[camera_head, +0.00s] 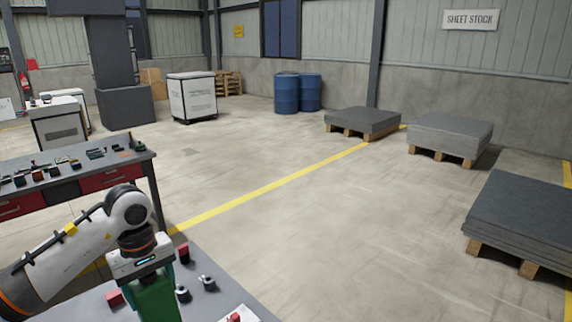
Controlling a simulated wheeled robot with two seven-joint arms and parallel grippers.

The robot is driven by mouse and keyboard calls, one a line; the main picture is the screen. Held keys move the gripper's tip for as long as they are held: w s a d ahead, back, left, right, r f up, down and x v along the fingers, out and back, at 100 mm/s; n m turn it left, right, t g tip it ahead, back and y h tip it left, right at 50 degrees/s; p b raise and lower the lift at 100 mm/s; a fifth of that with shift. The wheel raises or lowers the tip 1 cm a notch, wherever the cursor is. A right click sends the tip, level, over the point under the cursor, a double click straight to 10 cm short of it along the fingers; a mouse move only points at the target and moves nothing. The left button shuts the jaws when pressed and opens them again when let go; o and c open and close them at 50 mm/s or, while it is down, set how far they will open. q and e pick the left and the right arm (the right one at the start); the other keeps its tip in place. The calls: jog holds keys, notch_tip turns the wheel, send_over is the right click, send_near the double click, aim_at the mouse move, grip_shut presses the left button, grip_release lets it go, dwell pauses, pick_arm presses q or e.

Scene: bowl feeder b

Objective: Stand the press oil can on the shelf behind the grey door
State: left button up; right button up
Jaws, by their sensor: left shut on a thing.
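My left gripper (148,274) is at the lower left, pointing down, shut on a green can (157,302) that looks like the press oil can. The can is below the gripper body, and its lower part is cut off by the picture's bottom edge. I cannot tell whether it touches the grey table top (205,262) there. The fingertips are hard to make out. No shelf behind a grey door can be made out in this view. My right gripper is not in view.
Red blocks (183,252) and small dark and metal parts (208,283) lie on the table near the can. A workbench with red drawers (105,178) and loose tools stands at left. Blue drums (287,93) and loaded pallets (362,121) stand farther back. The middle floor is clear.

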pick_arm(q)
jog(key=s+d+f+m, duration=0.6)
jog(key=s+d+m, duration=0.3)
jog(key=s+d, duration=0.2)
jog(key=shift+s+d+f, duration=0.15)
jog(key=shift+s+f, duration=0.05)
jog(key=shift+s, duration=1.05)
jog(key=shift+w+d, duration=0.1)
